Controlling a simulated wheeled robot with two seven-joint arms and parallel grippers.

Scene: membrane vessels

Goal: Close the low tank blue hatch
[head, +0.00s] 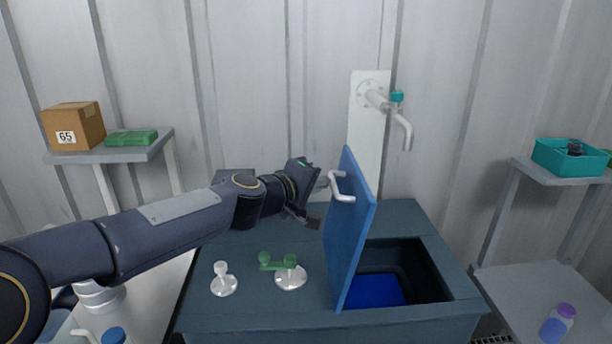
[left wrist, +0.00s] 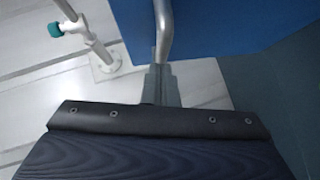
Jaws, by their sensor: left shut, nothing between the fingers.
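The blue hatch (head: 352,235) stands up nearly on edge along the left side of the dark tank's opening, so the tank (head: 245,312) is open. A pale bar handle (head: 342,188) sits on the hatch's left face. My left gripper (head: 322,183) is at the left of the hatch, close to this handle. In the left wrist view, the shut fingers (left wrist: 161,82) are at the lower end of the handle (left wrist: 165,35), with the blue hatch (left wrist: 215,25) behind. I cannot tell whether they touch. My right gripper is out of view.
The tank's opening (head: 425,270) shows a blue floor. A white tap (head: 402,125) with a teal knob rises behind. Green and white valve fittings (head: 290,275) stand on the tank top at the left. Side shelves hold a cardboard box (head: 73,127) and a teal bin (head: 570,158).

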